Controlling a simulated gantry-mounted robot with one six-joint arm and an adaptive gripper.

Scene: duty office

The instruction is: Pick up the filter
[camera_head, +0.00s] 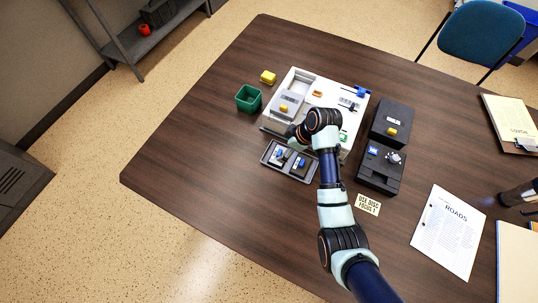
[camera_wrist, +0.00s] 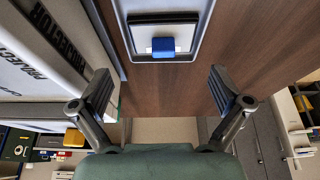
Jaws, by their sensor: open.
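Nothing in view is labelled as a filter. In the wrist view a thin dark square piece (camera_wrist: 150,18) with a blue tab (camera_wrist: 163,47) lies in a grey tray. In the head view this tray (camera_head: 268,156) sits on the table in front of the white machine and holds two small blue-tabbed pieces (camera_head: 279,155). I cannot tell which of them the wrist view shows. My gripper (camera_wrist: 162,92) is open and empty, with its fingers wide apart. The blue tab shows beyond the fingertips, apart from them. In the head view my arm hides the gripper.
The white machine (camera_head: 302,84) stands behind the tray. Two black boxes (camera_head: 391,120) stand right of it. A green bin (camera_head: 248,98) and yellow block (camera_head: 268,77) stand left. A "USE DISC" card (camera_head: 368,204) and printed sheet (camera_head: 447,232) lie right. The table's left end is clear.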

